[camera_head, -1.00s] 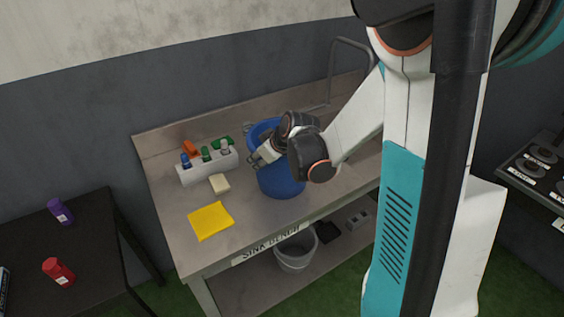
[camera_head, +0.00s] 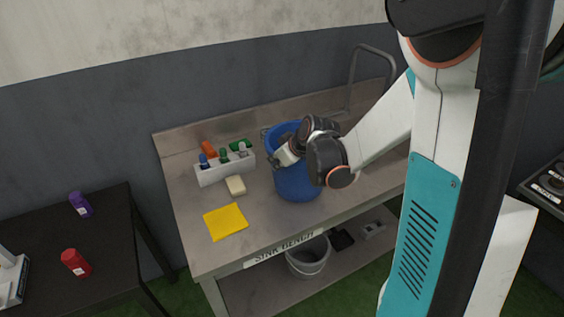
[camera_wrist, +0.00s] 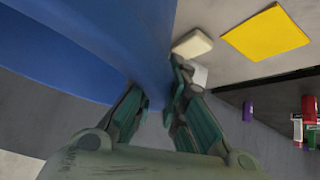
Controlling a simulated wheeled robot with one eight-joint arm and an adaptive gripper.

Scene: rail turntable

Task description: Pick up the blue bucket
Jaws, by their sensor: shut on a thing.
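The blue bucket (camera_head: 297,184) stands upright on the sink bench, or very slightly above it; I cannot tell which. Its wall fills the upper left of the wrist view (camera_wrist: 100,40). My gripper (camera_head: 279,163) is at the bucket's left rim, partly hidden behind my wrist. In the wrist view my gripper (camera_wrist: 160,98) has its two green-padded fingers on either side of the bucket's wall edge, shut on it. My arm hides the bucket's right side.
On the sink bench (camera_head: 189,240) left of the bucket are a white rack (camera_head: 225,170) with several small bottles, a pale sponge (camera_head: 236,186) and a yellow cloth (camera_head: 225,222). A grey bucket (camera_head: 308,256) stands on the lower shelf. A dark table (camera_head: 105,240) holds purple and red bottles.

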